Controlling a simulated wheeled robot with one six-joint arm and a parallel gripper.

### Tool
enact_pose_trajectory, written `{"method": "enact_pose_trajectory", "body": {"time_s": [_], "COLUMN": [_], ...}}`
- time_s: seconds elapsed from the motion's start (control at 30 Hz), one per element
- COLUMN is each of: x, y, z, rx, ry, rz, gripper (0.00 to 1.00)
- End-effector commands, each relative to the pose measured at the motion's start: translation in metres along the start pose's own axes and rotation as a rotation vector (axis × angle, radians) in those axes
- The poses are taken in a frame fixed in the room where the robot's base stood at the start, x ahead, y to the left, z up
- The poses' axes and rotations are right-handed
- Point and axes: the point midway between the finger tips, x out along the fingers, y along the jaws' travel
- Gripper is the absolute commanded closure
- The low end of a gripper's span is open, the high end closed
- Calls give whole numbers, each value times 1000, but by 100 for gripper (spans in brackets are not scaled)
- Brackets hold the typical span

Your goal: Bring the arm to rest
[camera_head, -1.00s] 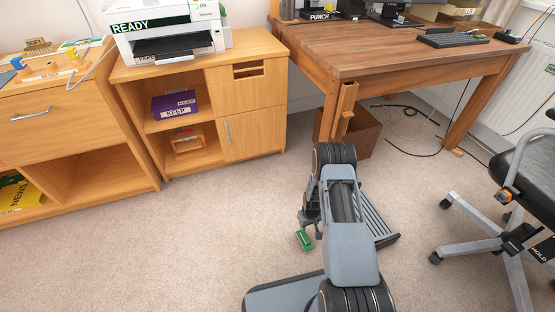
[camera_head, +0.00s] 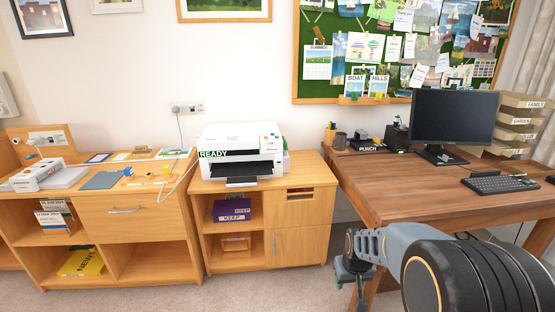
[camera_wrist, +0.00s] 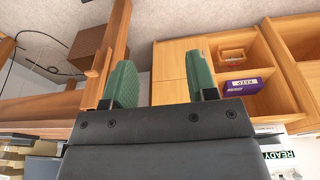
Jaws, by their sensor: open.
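My arm reaches in from the lower right of the head view, in front of the wooden desk (camera_head: 420,180). The gripper end hangs low near the desk's left leg, mostly hidden in that view. In the wrist view my gripper (camera_wrist: 162,85) shows two green fingers set wide apart with nothing between them. It is open and empty. Beyond the fingers lie the carpet and the wooden cabinet (camera_wrist: 178,62), apart from them.
A monitor (camera_head: 452,118) and keyboard (camera_head: 499,184) are on the desk. A desk leg (camera_wrist: 113,40) is close left of the fingers. Carpet is clear in front of the cabinets.

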Motion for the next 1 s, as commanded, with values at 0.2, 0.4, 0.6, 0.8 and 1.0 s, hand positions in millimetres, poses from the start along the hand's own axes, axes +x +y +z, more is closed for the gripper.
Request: {"method": "enact_pose_trajectory", "body": {"time_s": [0.2,0.4,0.6,0.8,1.0], "x": [-170,-248,-279,-283,-283], "y": [-22,-34,-40,-41,-41], "z": [32,67,88,91,91], "rx": [27,48,60,61,61], "ry": [71,111,130,132,132], "rz": [-3,-10,-15,-16,-16], "gripper": [47,47,47,47,47]}}
